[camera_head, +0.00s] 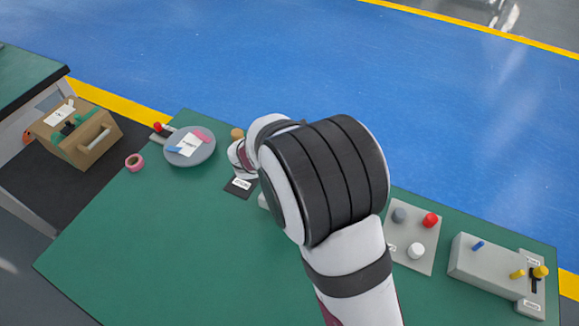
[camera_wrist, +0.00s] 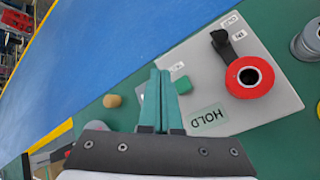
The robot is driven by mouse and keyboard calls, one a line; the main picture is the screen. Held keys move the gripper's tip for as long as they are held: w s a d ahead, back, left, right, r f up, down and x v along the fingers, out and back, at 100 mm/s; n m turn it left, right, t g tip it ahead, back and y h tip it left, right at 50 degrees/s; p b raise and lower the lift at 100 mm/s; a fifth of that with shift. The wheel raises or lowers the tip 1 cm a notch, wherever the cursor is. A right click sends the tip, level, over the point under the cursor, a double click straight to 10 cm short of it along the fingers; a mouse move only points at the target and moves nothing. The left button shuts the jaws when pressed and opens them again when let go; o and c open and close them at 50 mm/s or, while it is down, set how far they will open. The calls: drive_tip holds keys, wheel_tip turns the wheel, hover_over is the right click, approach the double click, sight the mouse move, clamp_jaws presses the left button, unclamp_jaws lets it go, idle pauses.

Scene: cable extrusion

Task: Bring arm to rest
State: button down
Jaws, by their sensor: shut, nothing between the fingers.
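My gripper (camera_wrist: 159,100) shows in the wrist view, its two teal fingers together with nothing between them. Its fingertips are over or near the left edge of a grey panel (camera_wrist: 205,70). The panel carries a red ring-shaped part (camera_wrist: 249,77), a black lever (camera_wrist: 222,42), a small green block (camera_wrist: 182,85) and a label reading HOLD (camera_wrist: 208,120). In the head view my own arm covers the middle of the green table (camera_head: 150,260), and my gripper is hidden behind it.
A grey disc (camera_head: 202,150) with a paper label, a pink tape roll (camera_head: 134,162) and a cardboard box (camera_head: 85,150) are at left. A button panel (camera_head: 405,259) and a grey box with knobs (camera_head: 485,262) are at right. A tan knob (camera_wrist: 112,101) lies left of the fingers. The table's front left is clear.

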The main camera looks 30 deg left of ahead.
idle(0.3)
drive_tip(key=s+d+r+m+g+h, duration=0.1)
drive_tip(key=d+r+m+h, duration=0.25)
drive_tip(key=d+m, duration=0.55)
drive_tip(key=s+d+r+m+g+h, duration=0.15)
drive_tip(key=d+r+m, duration=0.3)
drive_tip(key=d, duration=0.85)
drive_tip(key=s+d+r+m+g, duration=0.1)
drive_tip(key=s+d+m+g, duration=0.2)
drive_tip(key=s+d+m, duration=0.4)
drive_tip(key=s+m+g+y, duration=0.4)
drive_tip(key=s+m, duration=0.9)
drive_tip(key=s, duration=0.6)
drive_tip(key=shift+d+r+y, duration=0.25)
drive_tip(key=shift+r+y, duration=0.05)
drive_tip(key=shift+y, duration=0.6)
drive_tip(key=shift+w, duration=0.1)
